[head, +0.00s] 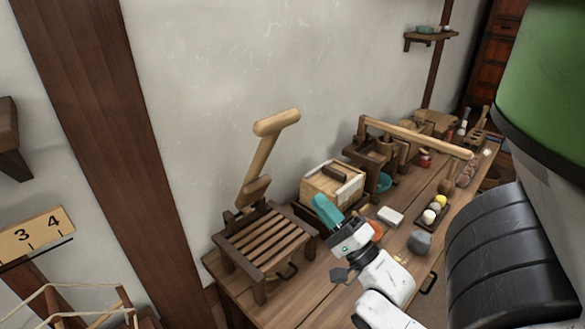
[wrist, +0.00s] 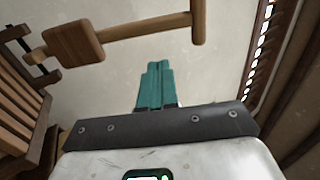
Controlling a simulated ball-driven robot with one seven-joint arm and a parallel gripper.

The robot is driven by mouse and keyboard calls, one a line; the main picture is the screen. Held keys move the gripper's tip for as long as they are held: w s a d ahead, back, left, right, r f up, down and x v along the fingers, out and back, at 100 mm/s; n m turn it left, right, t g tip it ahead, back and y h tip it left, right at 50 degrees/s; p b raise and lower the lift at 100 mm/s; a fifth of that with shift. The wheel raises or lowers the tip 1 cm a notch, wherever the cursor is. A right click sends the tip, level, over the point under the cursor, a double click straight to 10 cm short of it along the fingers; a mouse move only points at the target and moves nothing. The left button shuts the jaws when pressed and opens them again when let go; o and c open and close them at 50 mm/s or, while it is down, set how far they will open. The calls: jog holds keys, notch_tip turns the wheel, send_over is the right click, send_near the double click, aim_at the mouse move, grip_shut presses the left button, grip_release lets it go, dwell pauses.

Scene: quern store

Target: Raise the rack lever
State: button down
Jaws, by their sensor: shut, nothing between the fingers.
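The rack lever (head: 264,155) is a pale wooden bar with a round cross handle (head: 276,123) at its top. It stands tilted steeply up and to the right from the back of a slatted wooden rack (head: 265,241) in the head view. In the wrist view the lever (wrist: 140,32) crosses the top, with the cross handle (wrist: 198,20) at its right end. My gripper (head: 325,211) has teal fingers, shut and empty, to the right of the rack and below the handle. In the wrist view the fingers (wrist: 155,85) are together, apart from the lever.
A wooden box (head: 333,187) stands just behind my gripper on the workbench (head: 407,232). A wooden press with a long beam (head: 415,136), a grey stone (head: 420,242) and a tray of balls (head: 432,224) lie to the right. Open air surrounds the lever's handle before the wall.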

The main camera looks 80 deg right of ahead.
jog(key=p+x, duration=0.4)
jog(key=x, duration=0.9)
jog(key=shift+w+p, duration=0.35)
jog(key=shift+w, duration=0.05)
jog(key=shift+d+r, duration=0.1)
jog(key=shift+d, duration=0.05)
